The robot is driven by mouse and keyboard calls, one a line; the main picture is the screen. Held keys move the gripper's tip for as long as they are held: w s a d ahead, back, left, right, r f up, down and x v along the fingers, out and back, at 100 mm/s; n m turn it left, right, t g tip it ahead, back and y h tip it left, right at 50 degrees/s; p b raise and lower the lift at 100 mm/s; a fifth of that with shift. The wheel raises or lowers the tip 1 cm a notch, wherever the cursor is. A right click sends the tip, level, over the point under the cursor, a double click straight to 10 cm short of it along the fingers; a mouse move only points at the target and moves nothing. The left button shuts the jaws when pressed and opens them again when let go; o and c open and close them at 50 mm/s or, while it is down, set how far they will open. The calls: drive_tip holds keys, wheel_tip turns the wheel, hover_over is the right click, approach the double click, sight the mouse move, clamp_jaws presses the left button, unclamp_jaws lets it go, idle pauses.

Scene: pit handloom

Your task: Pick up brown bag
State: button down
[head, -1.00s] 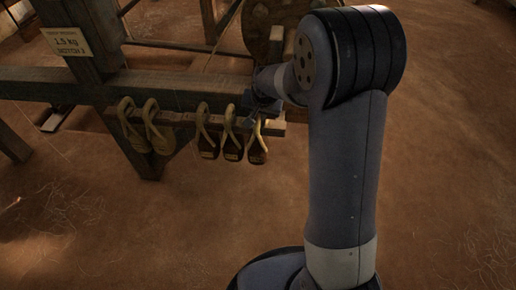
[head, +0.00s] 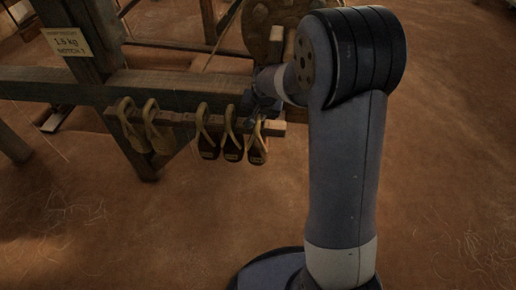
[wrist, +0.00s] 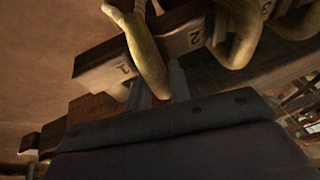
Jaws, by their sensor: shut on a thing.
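My gripper (head: 258,116) is at the rail's right end, at the top of the right bag's loop. In the wrist view my gripper (wrist: 157,86) has its two fingers on either side of a tan loop (wrist: 148,55) by the rail's mark 1, and is shut on it. Part of the loop is hidden behind my gripper in the head view.
A wooden wheel (head: 270,22) stands behind. The earthen floor in front is clear.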

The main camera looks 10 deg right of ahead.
idle(0.4)
drive_tip(key=shift+r, duration=0.1)
drive_tip(key=shift+w, duration=0.1)
drive_tip(key=shift+r+p, duration=0.65)
drive_tip(key=shift+r, duration=1.3)
drive_tip(key=shift+s+f, duration=0.2)
drive_tip(key=shift+s, duration=0.15)
drive_tip(key=s+d, duration=0.3)
drive_tip(key=s, duration=1.4)
drive_tip(key=shift+d+p, duration=0.15)
drive_tip(key=shift+p, duration=0.3)
